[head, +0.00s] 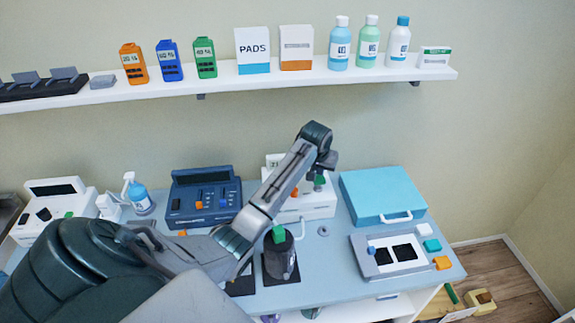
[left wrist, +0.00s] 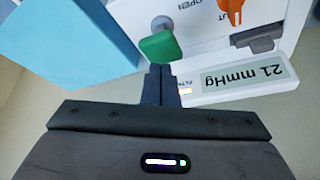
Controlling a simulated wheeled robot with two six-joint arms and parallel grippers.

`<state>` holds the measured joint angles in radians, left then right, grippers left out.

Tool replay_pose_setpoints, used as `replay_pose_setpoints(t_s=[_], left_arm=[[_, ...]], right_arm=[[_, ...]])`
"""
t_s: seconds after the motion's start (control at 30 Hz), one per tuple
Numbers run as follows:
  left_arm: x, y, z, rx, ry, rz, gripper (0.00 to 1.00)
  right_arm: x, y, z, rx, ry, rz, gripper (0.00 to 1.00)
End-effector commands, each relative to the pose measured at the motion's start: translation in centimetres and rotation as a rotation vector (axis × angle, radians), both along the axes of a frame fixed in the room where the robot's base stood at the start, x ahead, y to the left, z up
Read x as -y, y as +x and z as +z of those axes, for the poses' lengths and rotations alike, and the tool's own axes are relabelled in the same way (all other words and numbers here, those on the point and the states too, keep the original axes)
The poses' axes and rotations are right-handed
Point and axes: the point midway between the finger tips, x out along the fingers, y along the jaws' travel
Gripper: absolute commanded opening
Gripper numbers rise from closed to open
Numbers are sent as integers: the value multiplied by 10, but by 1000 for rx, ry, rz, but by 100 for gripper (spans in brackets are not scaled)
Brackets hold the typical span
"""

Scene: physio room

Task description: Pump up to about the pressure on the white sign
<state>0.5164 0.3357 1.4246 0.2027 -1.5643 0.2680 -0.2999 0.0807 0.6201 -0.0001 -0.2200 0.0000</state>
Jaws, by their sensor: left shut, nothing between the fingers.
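A white device (head: 312,205) stands at the back of the table, partly hidden by my left arm. A white plate (head: 275,160) rises at its back left. In the left wrist view, its grey panel (left wrist: 240,72) reads "21 mmHg", upside down. A green knob (left wrist: 160,46) on a grey stem and an orange knob (left wrist: 232,10) are on the device, near the word "OPEN". My left gripper (left wrist: 160,68) is shut and empty, its tips right at the green knob; I cannot tell whether they touch. My right gripper is not in view.
A dark cylinder with a green top (head: 280,258) stands below my left forearm. A blue device (head: 203,200) is left, a light-blue case (head: 383,195) right. A grey tray (head: 390,265) lies at the front right. The shelf (head: 230,82) holds bottles and boxes.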

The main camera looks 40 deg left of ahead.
Motion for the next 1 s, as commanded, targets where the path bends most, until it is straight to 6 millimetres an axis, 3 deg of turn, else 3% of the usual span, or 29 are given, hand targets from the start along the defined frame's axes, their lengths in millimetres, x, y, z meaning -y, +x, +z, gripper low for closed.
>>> replay_pose_setpoints(t_s=[1.0], left_arm=[[0, 0, -15, 0, 0, 0, 0]], right_arm=[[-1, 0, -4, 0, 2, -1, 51]])
